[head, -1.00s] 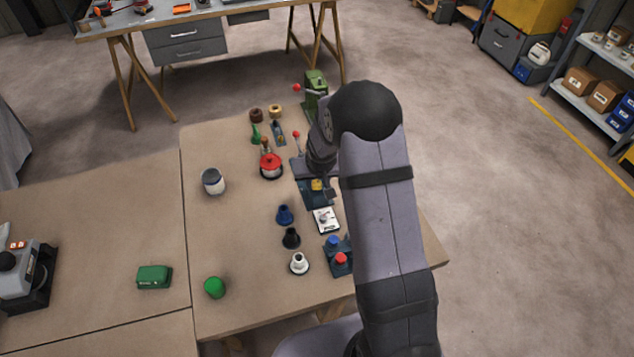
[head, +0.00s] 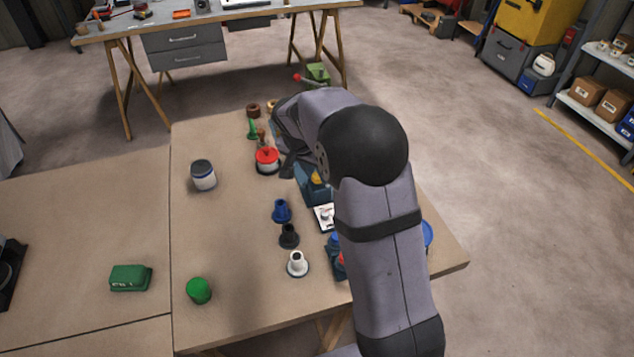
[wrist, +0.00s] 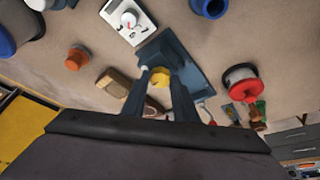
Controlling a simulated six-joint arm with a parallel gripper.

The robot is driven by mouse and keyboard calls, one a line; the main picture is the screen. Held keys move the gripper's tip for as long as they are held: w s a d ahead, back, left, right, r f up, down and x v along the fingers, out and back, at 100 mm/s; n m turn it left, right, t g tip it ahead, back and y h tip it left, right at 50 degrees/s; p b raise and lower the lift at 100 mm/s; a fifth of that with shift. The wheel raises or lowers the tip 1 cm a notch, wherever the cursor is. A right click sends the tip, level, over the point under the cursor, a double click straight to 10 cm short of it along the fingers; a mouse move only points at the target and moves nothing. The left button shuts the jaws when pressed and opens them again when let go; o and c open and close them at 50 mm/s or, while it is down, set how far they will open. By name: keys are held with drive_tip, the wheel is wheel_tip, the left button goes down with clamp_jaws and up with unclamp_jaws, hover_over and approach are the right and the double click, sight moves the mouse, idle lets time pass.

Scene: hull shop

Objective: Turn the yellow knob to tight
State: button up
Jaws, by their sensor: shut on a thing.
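The yellow knob (wrist: 158,79) sits on a dark blue-grey fixture (wrist: 196,68) in the wrist view. My gripper (wrist: 161,76) has one finger on each side of the knob and is shut on it. In the head view, a little of the yellow knob (head: 316,178) shows beside my arm, on its blue-grey fixture (head: 308,190). My arm covers much of the fixture there, and the fingers are hard to make out. I cannot read any tight mark or the knob's turn angle.
A white dial unit (wrist: 129,20) stands close to the fixture. A red-topped round part (head: 267,158) is on its other side. Blue (head: 281,211), black (head: 289,236) and white (head: 297,264) flanged parts stand nearby. The table's left part is mostly clear around a green box (head: 130,278).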

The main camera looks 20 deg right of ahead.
drive_tip(key=m, duration=0.1)
drive_tip(key=m+g+b, duration=0.1)
drive_tip(key=shift+w+a+f+m+h, duration=0.1)
drive_tip(key=shift+w+a+m+h, duration=0.05)
drive_tip(key=shift+m+h, duration=0.2)
drive_tip(key=m+g, duration=0.1)
drive_tip(key=m, duration=0.2)
drive_tip(key=m+p, duration=0.1)
drive_tip(key=m+g+p, duration=0.1)
drive_tip(key=m, duration=0.1)
drive_tip(key=shift+w+r, duration=0.15)
drive_tip(key=shift+r, duration=0.05)
drive_tip(key=shift+w+f+m+g+p, duration=0.1)
drive_tip(key=shift+m+g+p, duration=0.5)
drive_tip(key=shift+m, duration=0.55)
drive_tip(key=o, duration=1)
